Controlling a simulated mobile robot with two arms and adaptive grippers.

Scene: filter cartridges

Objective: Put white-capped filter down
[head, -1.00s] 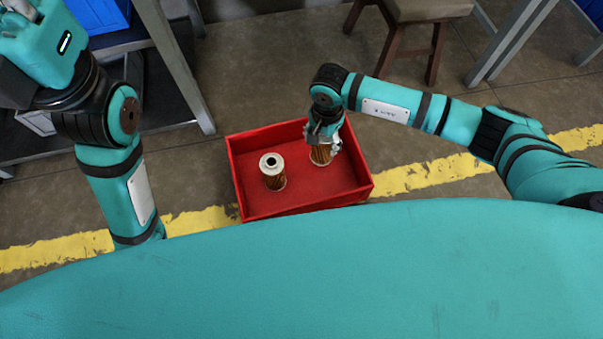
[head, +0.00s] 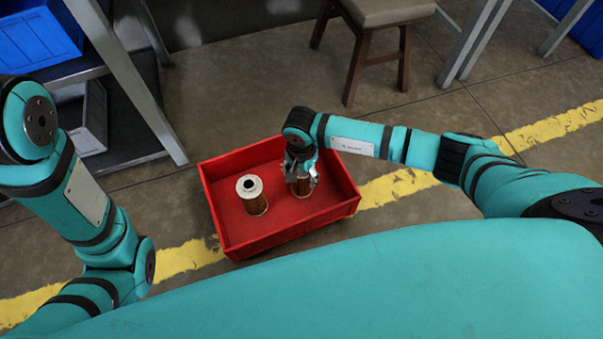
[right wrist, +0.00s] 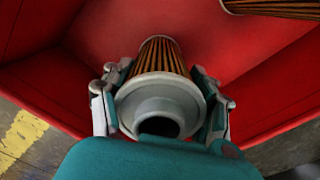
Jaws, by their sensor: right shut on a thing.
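My right gripper (head: 301,177) is inside the red bin (head: 333,213), shut on a filter (head: 303,191) with brown pleats. In the right wrist view the fingers (right wrist: 163,98) clasp both sides of its pale grey-white cap (right wrist: 191,89), which has a dark central hole. The held filter is roughly upright at the bin's right half; I cannot tell whether its base touches the floor. A second filter (head: 254,199) with a pale cap stands upright to its left, apart from it. Part of a pleated filter (right wrist: 275,8) also shows in the right wrist view. My left gripper is out of view.
The bin has low walls and bare floor around the filters. It stands on the concrete floor by a yellow line (head: 395,186). A stool (head: 385,12) is behind it, and a shelf rack (head: 120,140) with a blue crate (head: 35,50) is at the left.

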